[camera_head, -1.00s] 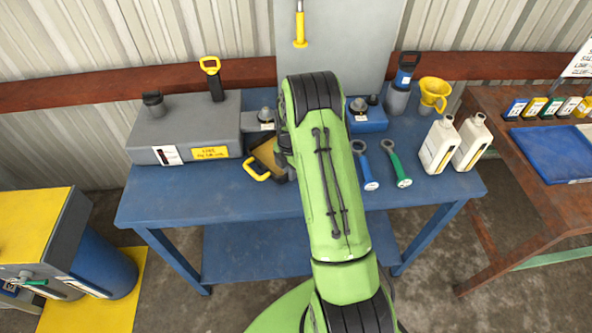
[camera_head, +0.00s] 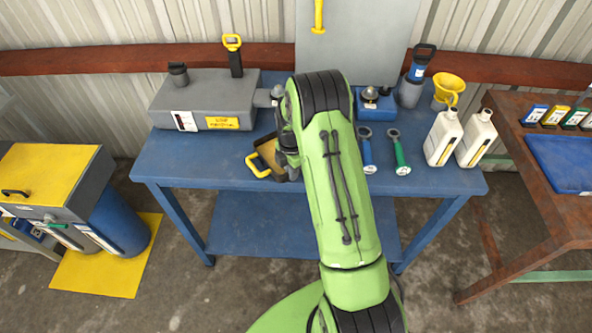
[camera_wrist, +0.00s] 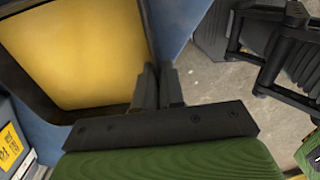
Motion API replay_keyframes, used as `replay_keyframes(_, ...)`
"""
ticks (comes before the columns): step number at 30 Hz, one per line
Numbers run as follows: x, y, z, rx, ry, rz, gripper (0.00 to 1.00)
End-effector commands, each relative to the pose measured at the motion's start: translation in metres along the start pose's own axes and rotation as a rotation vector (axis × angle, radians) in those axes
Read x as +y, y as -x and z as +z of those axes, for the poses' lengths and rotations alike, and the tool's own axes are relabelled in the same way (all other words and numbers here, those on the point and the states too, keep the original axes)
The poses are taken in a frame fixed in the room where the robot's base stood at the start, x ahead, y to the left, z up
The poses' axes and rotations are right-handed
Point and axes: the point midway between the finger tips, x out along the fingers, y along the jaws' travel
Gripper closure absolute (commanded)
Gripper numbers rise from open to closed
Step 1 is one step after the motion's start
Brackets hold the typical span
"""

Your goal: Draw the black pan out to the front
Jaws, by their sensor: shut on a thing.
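The black pan (camera_head: 273,171) has a yellow handle (camera_head: 256,166) and an amber-yellow inside. It sits at the front of the blue table (camera_head: 215,176), left of my arm, close to the front edge. In the wrist view the pan's dark wall (camera_wrist: 32,101) surrounds a broad yellow surface (camera_wrist: 85,50). My gripper (camera_wrist: 158,82) is shut on the pan's rim at its right side. In the head view my arm hides the fingers and part of the pan. I cannot tell whether the pan touches the tabletop.
A grey tank (camera_head: 205,100) stands behind the pan. A blue-handled tool (camera_head: 367,150) and a green-handled tool (camera_head: 400,155) lie right of my arm, near white bottles (camera_head: 443,137). A yellow-topped cabinet (camera_head: 48,178) stands at left. Floor in front is clear.

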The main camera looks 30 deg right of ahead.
Motion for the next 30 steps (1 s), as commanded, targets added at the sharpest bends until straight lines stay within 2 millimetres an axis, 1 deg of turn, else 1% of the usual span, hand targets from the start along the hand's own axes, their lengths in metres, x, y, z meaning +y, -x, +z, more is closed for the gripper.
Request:
replay_keyframes(9, 0.001, 0.001, -0.001, 0.0, -0.001, 0.001, 1.0)
replay_keyframes(10, 0.001, 0.001, -0.001, 0.0, -0.001, 0.001, 0.89)
replay_keyframes(15, 0.001, 0.001, -0.001, 0.0, -0.001, 0.001, 0.62)
replay_keyframes(22, 0.001, 0.0, -0.001, 0.0, -0.001, 0.001, 0.62)
replay_keyframes(25, 0.001, 0.004, -0.001, -0.001, -0.001, 0.002, 0.62)
replay_keyframes(28, 0.002, 0.019, -0.001, -0.002, -0.001, 0.005, 0.62)
replay_keyframes(30, 0.002, 0.035, -0.001, -0.002, 0.0, 0.006, 0.62)
